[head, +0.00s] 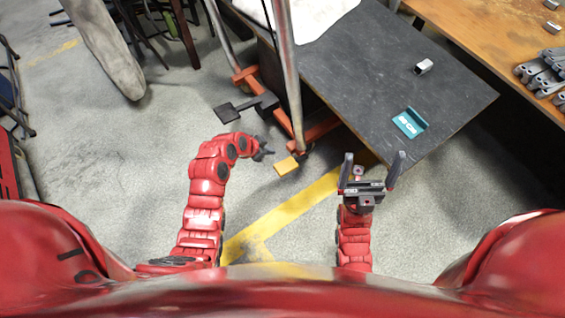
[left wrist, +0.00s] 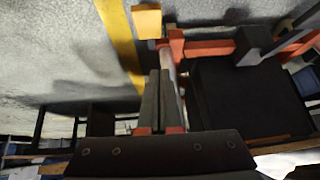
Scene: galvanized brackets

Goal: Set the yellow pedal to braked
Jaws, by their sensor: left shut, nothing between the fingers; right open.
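The yellow pedal (head: 287,166) is a small flat plate low by the wheel end of an orange frame leg (head: 318,130), just above the floor. It also shows at the top of the left wrist view (left wrist: 147,21), beyond my fingertips. My left gripper (head: 268,152) is shut and empty, up and left of the pedal in the head view and apparently apart from it. Its closed fingers (left wrist: 160,74) point toward the pedal's side of the frame. My right gripper (head: 374,158) is open and empty, right of the pedal near the dark tabletop's edge. The pedal's tilt is hard to tell.
A black pedal-like plate (head: 229,112) sits on the orange frame, beyond my left gripper. A metal post (head: 287,70) rises there. The dark tabletop (head: 360,75) holds a teal piece (head: 411,122) and a small grey block (head: 424,66).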

